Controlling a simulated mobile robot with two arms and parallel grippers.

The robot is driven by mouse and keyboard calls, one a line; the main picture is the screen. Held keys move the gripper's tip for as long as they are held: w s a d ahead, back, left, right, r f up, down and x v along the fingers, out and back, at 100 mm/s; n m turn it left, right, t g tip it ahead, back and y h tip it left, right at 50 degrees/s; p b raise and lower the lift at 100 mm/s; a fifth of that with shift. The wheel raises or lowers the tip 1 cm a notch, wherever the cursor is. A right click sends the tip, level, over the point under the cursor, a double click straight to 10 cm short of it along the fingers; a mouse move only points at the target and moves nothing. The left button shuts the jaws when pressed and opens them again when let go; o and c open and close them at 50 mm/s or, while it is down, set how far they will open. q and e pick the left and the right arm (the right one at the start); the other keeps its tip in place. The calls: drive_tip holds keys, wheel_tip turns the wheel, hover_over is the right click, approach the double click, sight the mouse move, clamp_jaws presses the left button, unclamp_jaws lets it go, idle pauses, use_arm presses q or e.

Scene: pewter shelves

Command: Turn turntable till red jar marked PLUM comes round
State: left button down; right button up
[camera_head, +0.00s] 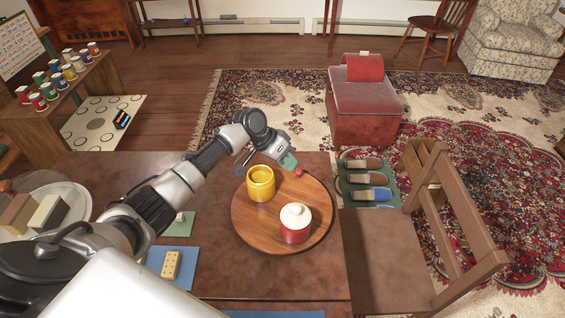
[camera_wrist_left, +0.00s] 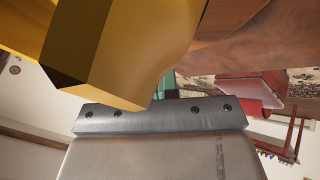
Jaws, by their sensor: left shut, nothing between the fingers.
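The round wooden turntable (camera_head: 258,228) lies on the brown table. A yellow jar (camera_head: 261,188) without a lid stands at its far left. A red jar (camera_head: 296,233) with a white lid stands at its near right; no PLUM marking is readable on it. A small red knob (camera_head: 299,172) sits at the far rim. My left gripper (camera_head: 290,163) is shut and empty, its green tips close beside the knob; I cannot tell whether they touch. In the left wrist view the yellow jar (camera_wrist_left: 120,45) looms large, with turntable wood (camera_wrist_left: 235,50) behind it. My right gripper is not seen.
A wooden chair (camera_head: 385,255) stands at the table's right side. A blue mat with a yellow block (camera_head: 171,265) lies left. A red chest (camera_head: 362,115) stands beyond the table.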

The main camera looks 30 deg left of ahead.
sight(313, 180)
use_arm(q)
drive_tip(key=shift+w+d+m+g+b, duration=0.25)
drive_tip(key=shift+d+m+g+b, duration=0.35)
drive_tip(key=shift+d+m, duration=0.55)
drive_tip(key=shift+d+m+g+h, duration=0.3)
drive_tip(key=shift+d+m+g, duration=0.4)
drive_tip(key=shift+d+m, duration=0.15)
drive_tip(key=v, duration=1)
drive_tip(key=shift+a+r, duration=0.2)
drive_tip(key=shift+r, duration=0.15)
